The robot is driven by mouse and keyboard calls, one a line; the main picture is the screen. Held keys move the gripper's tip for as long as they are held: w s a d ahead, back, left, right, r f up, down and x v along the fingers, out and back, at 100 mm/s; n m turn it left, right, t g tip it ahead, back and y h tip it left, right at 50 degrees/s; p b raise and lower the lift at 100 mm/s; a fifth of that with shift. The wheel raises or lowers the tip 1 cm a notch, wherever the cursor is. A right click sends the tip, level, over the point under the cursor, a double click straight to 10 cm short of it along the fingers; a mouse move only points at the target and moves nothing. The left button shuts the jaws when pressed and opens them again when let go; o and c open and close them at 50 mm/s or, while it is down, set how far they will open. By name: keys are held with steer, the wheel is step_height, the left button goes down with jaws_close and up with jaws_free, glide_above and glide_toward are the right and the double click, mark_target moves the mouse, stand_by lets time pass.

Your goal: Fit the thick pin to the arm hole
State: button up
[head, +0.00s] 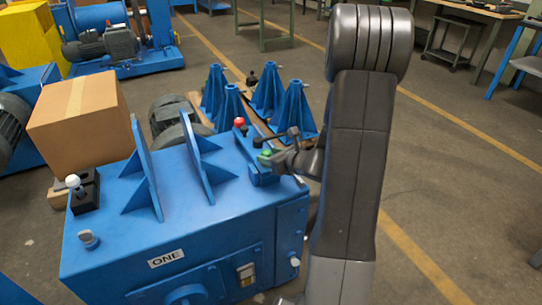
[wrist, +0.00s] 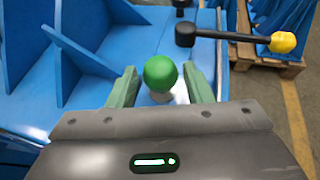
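A pin with a round green head (wrist: 160,72) and a pale shank stands in the wrist view. I cannot tell from its look whether it is the thick pin. My gripper (wrist: 160,76) is open, with one green finger on each side of the green head and narrow gaps showing. In the head view the green head (head: 266,153) shows at the right end of the blue machine (head: 120,262), beside my gripper (head: 272,157). A red-headed part (head: 240,122) stands just behind it. The arm hole cannot be made out.
A black lever with a yellow end (wrist: 283,42) crosses near the green head. Two blue upright plates (head: 146,170) rise from the machine top. A white-knobbed part (head: 73,181) and grey knob (head: 88,238) are at left. Blue stands (head: 290,108) are behind.

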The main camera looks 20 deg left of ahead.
steer(key=shift+o, duration=1.1)
steer(key=p+v, duration=0.1)
steer(key=v, duration=1.2)
steer(key=shift+d+r+p, duration=0.2)
steer(key=shift+d+p, duration=0.1)
steer(key=shift+d, duration=0.05)
steer(key=shift+s, duration=0.1)
steer(key=b+x, duration=0.1)
steer(key=x, duration=1.2)
steer(key=shift+a+f+b, duration=0.2)
steer(key=shift+b, duration=0.1)
steer(key=shift+a, duration=0.3)
steer(key=shift+d+r+p, duration=0.15)
steer(key=shift+r+p, duration=0.15)
